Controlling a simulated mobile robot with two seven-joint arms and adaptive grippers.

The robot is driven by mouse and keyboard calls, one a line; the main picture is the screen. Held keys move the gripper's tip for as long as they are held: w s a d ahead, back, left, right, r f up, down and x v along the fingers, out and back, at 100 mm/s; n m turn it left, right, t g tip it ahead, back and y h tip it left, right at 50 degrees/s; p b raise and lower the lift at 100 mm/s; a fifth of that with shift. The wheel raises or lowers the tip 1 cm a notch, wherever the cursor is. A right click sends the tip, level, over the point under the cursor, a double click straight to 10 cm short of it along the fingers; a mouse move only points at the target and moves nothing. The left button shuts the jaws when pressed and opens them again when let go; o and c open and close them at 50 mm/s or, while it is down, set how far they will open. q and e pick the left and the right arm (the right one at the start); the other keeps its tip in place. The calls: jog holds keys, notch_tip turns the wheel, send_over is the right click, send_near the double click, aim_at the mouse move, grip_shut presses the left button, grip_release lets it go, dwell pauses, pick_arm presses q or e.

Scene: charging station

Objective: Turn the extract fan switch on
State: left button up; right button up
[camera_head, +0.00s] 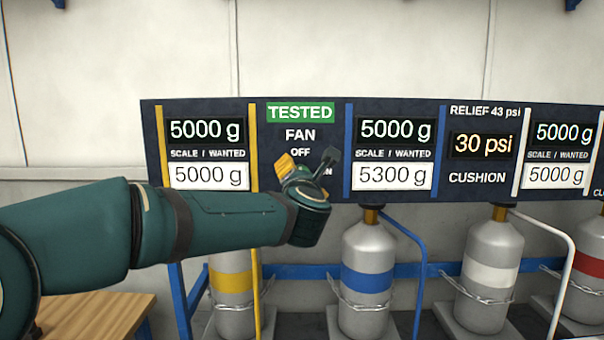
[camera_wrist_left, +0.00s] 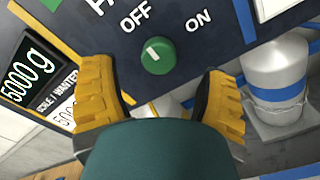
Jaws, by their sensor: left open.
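The fan switch is a round green knob (camera_wrist_left: 158,56) on the dark panel, between the words OFF and ON in the left wrist view. Its white mark points up and left, toward OFF. In the head view the knob is hidden behind my left gripper (camera_head: 307,165), under the FAN label (camera_head: 300,135). My left gripper is open, with its yellow-padded fingers (camera_wrist_left: 156,82) apart. In the left wrist view the fingers lie to the left and right below the knob, with nothing between them. Whether either finger touches the panel is unclear. My right gripper is not in view.
The dark panel (camera_head: 395,108) carries scale displays and a green TESTED sign (camera_head: 300,112). Chained gas cylinders with yellow (camera_head: 232,284), blue (camera_head: 366,281) and white (camera_head: 487,273) bands stand below, with hoses and a blue rail. A wooden table (camera_head: 95,314) is at lower left.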

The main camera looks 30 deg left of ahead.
pick_arm(q)
jog(key=x, duration=0.5)
jog(key=shift+w+a, duration=0.15)
jog(key=shift+w, duration=0.2)
jog(key=c, duration=1.2)
